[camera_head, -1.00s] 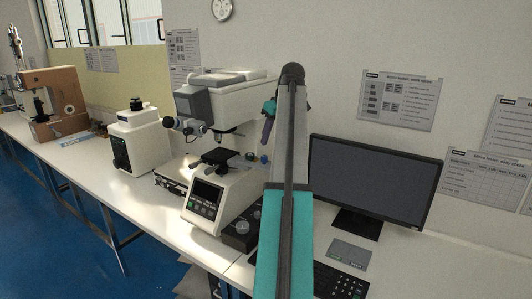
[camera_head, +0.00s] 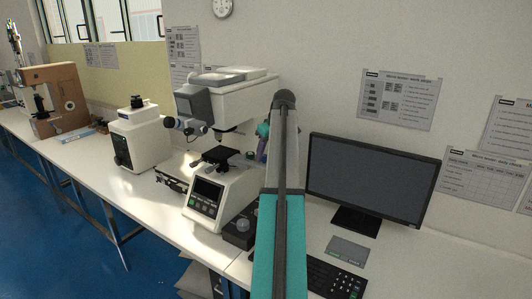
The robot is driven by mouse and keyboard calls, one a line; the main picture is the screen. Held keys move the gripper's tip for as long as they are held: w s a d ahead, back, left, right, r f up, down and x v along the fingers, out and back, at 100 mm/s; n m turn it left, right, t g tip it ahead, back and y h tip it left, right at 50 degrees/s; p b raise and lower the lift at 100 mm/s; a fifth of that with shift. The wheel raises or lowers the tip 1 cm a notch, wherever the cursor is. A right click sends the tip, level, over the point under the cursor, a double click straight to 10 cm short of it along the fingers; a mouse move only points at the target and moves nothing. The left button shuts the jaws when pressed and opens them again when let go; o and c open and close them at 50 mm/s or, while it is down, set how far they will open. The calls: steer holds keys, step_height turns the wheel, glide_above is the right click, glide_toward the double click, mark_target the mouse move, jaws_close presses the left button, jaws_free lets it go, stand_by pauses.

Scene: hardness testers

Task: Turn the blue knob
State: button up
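The white hardness tester (camera_head: 234,104) stands on the bench left of my arm, with a dark stage (camera_head: 221,157) and a front panel with a screen. A small dark bluish knob (camera_head: 251,154) shows at the right of the stage. It is small, and I cannot tell for sure that it is the blue knob. My gripper (camera_head: 261,145) is beside the tester's right side, close to the stage knobs, and mostly hidden behind my own arm. Its fingers are too small and covered to show whether they are open or touching a knob.
A black control box (camera_head: 240,231) sits at the tester's lower right. A monitor (camera_head: 371,178), a keyboard (camera_head: 334,279) and a grey pad (camera_head: 347,248) are to the right of my arm. A second white machine (camera_head: 138,138) and a brown tester (camera_head: 54,96) stand further left.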

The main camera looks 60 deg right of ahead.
jaws_close()
